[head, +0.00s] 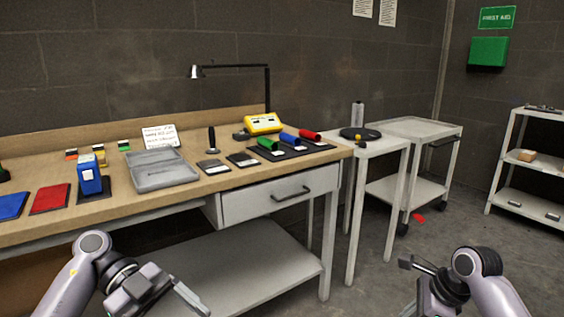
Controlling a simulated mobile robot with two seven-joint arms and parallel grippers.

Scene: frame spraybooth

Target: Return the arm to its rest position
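My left gripper (188,297) is in the lower left of the head view, in front of the workbench (235,188) and lower than its top. One finger shows pointing right; the other cannot be made out, so its opening is unclear. My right gripper (416,284) is at the bottom right, above the floor and apart from the furniture. I see nothing held in either gripper. Both arms are bent low at the near side.
The bench holds a grey case (160,172), a blue box (89,175), a yellow device (263,124), coloured rolls and a lamp (230,67). A drawer (266,194) is shut. A side table (375,147), a cart (425,128) and a shelf (524,157) stand right.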

